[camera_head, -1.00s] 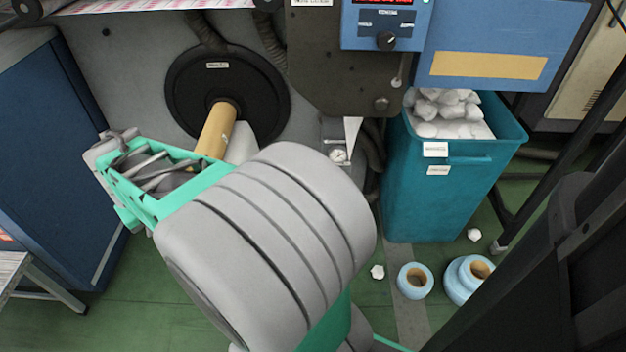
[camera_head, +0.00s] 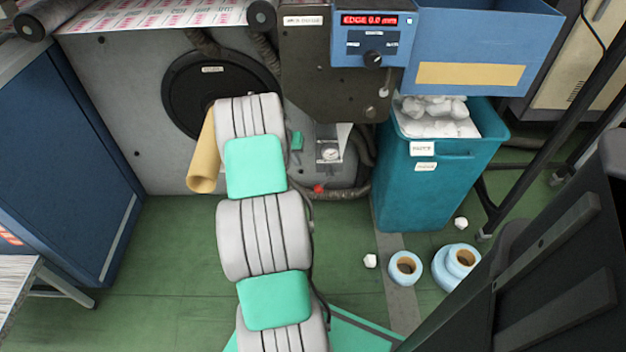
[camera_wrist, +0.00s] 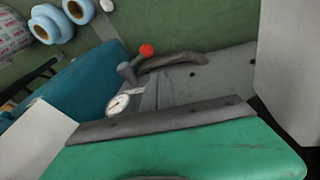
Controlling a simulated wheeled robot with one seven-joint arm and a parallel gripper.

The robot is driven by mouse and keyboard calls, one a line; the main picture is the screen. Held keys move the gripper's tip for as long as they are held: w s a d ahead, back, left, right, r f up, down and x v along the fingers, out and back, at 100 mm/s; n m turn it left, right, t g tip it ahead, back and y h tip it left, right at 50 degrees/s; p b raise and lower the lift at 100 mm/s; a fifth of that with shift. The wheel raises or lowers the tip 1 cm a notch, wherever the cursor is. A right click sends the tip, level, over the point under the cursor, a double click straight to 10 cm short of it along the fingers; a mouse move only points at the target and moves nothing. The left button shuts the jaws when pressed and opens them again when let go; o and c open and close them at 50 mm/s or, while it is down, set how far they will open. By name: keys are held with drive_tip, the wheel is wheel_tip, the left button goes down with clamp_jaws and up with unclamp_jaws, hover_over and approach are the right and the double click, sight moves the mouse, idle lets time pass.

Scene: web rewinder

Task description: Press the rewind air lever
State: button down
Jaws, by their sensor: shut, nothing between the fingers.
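The rewind air lever shows in the wrist view as a red ball knob (camera_wrist: 146,50) on a short grey stem, above a round white gauge. In the head view its red knob (camera_head: 318,188) sits low on the machine front, just right of my arm. My gripper (camera_wrist: 165,122) shows in the wrist view as a green body with a dark front edge along the bottom, apart from the knob in the picture. It is shut and empty. In the head view my arm hides most of the gripper; a small green part shows left of the gauge (camera_head: 330,154).
A teal bin (camera_head: 428,190) with white waste stands right of the lever. Blue tape rolls (camera_head: 405,268) and small white scraps lie on the green floor. A tan cardboard core (camera_head: 203,160) sticks out left of my arm, before a black disc (camera_head: 190,90). Dark hoses run near the lever.

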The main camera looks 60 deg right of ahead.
drive_tip(key=shift+f, duration=0.1)
drive_tip(key=b, duration=0.4)
approach(322, 186)
drive_tip(key=w+d+f, duration=0.1)
drive_tip(key=w+f, duration=0.3)
drive_tip(key=w, duration=0.1)
drive_tip(key=s+f, duration=0.1)
drive_tip(key=s+d+f, duration=0.1)
drive_tip(key=s+f, duration=0.1)
drive_tip(key=shift+b, duration=0.35)
